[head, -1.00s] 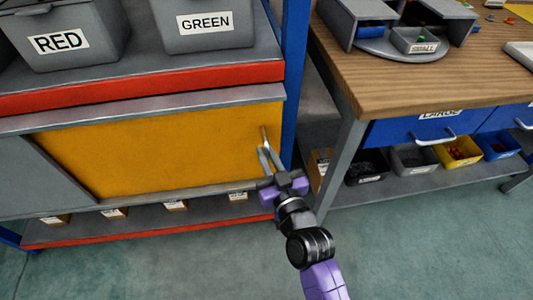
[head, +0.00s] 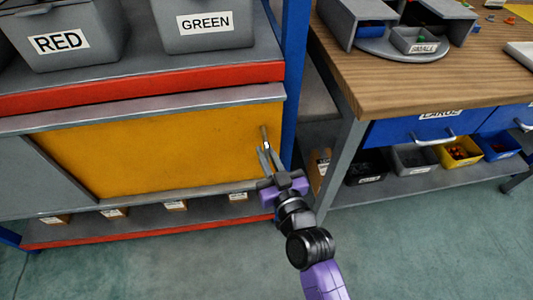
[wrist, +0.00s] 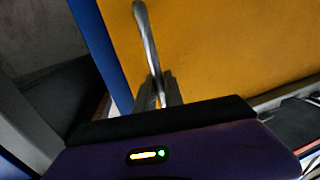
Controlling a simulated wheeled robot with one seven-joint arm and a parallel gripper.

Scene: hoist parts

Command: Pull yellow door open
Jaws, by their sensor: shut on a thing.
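The yellow door (head: 160,152) fills the front of the cabinet under the red-edged shelf and looks closed. It also fills much of the wrist view (wrist: 225,45). Its metal handle (head: 265,138) is an upright bar near the door's right edge. In the wrist view the handle (wrist: 147,38) runs down from the top to between my fingers. My gripper (head: 266,156) is at the lower part of the handle, its fingers shut on it. The exact contact is small and partly hidden by the gripper body in the wrist view.
A blue post (head: 292,80) stands just right of the door. A grey panel (head: 38,185) is at its left. A wooden workbench (head: 420,70) stands to the right, with bins on its lower shelf. Small boxes sit on the shelf below the door. Floor in front is clear.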

